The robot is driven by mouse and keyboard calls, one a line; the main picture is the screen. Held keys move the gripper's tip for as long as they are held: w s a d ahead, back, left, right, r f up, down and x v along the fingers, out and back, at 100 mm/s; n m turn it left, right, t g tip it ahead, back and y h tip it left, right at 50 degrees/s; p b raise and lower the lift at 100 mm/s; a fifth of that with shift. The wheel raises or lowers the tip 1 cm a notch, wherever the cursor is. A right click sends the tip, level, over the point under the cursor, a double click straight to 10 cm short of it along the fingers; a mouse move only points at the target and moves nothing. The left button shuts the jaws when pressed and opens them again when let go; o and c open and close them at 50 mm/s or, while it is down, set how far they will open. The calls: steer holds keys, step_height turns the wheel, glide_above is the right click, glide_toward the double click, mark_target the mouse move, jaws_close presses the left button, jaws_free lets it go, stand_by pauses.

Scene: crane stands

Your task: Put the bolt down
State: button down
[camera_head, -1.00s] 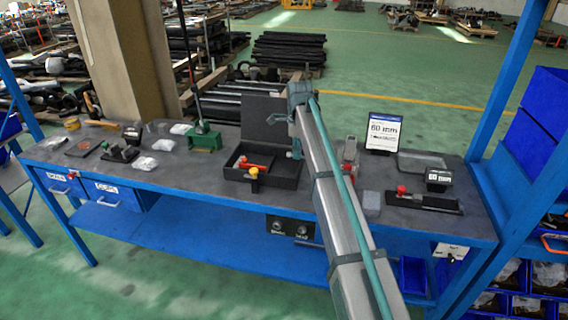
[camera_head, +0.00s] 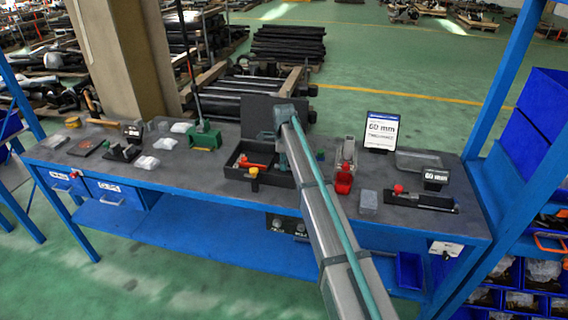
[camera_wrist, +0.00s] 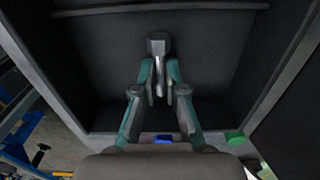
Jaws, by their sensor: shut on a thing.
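The bolt (camera_wrist: 157,46), with a grey hexagonal head, is in the wrist view. My gripper (camera_wrist: 159,76) is shut on it below the head, with a teal finger on each side. In the wrist view the bolt is in front of dark case walls; whether it touches the floor of the case I cannot tell. In the head view, my gripper (camera_head: 282,153) reaches down at the right part of the open black case (camera_head: 235,174), and my arm hides its fingertips and the bolt.
The case's raised lid (camera_head: 258,108) stands behind my gripper. A red tool (camera_head: 252,163) lies in the case, with a yellow-topped black item (camera_head: 254,178) at its front.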

steer(key=shift+f, duration=0.1)
steer(key=c, duration=1.7)
jaws_free()
steer(key=shift+f, duration=0.1)
steer(key=o, duration=0.5)
step_height(320, 180, up, 12)
steer(key=b, duration=0.2)
steer(key=shift+r+b, duration=0.2)
steer(key=shift+b, duration=0.2)
